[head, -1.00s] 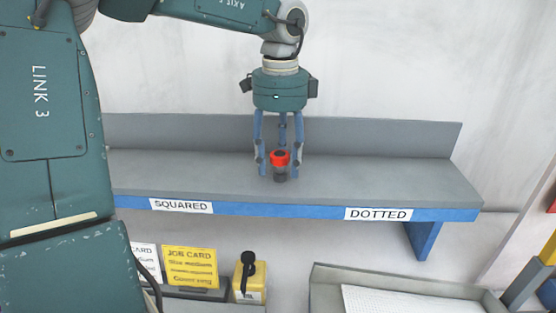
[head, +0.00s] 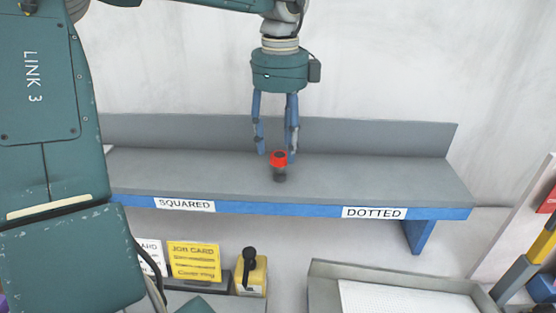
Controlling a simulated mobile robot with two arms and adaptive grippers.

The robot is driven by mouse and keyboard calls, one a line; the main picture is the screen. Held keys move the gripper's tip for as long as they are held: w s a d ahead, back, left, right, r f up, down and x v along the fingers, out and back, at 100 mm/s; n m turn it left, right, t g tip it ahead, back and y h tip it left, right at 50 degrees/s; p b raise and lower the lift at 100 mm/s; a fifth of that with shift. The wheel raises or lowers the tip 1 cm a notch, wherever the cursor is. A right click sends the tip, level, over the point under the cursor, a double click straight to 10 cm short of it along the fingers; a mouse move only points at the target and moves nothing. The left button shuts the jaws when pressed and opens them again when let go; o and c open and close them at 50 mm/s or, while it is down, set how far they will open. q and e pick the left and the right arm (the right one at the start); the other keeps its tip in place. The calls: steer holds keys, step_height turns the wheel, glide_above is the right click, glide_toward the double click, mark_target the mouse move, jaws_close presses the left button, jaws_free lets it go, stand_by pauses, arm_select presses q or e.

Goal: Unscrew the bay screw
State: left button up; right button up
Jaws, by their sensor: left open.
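The bay screw appears to be the small upright piece with a red head (head: 279,158) and a dark lower part (head: 280,175). It stands on the grey shelf, roughly midway between the two labels. My left gripper (head: 277,153) hangs above it, pointing down, with its blue fingers spread. The fingertips are around the height of the red head, apart from it as far as I can tell. Nothing is held. My right gripper is not in view.
The grey shelf (head: 380,183) has a blue front edge with a SQUARED label (head: 184,204) and a DOTTED label (head: 374,213). Below are a yellow job card (head: 194,262), a yellow box with a black knob (head: 252,273) and a grey tray (head: 330,268).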

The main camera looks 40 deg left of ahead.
mark_target(280, 155)
arm_select(q)
steer(key=m, duration=0.3)
steer(key=m+p, duration=0.1)
steer(key=m, duration=0.4)
steer(key=shift+m, duration=0.9)
steer(key=m+p, duration=0.1)
steer(key=m, duration=0.5)
steer(key=shift+m+p, duration=0.3)
steer(key=shift+p, duration=0.1)
step_height(280, 155, down, 5)
steer(key=b, duration=0.4)
steer(key=shift+f, duration=0.1)
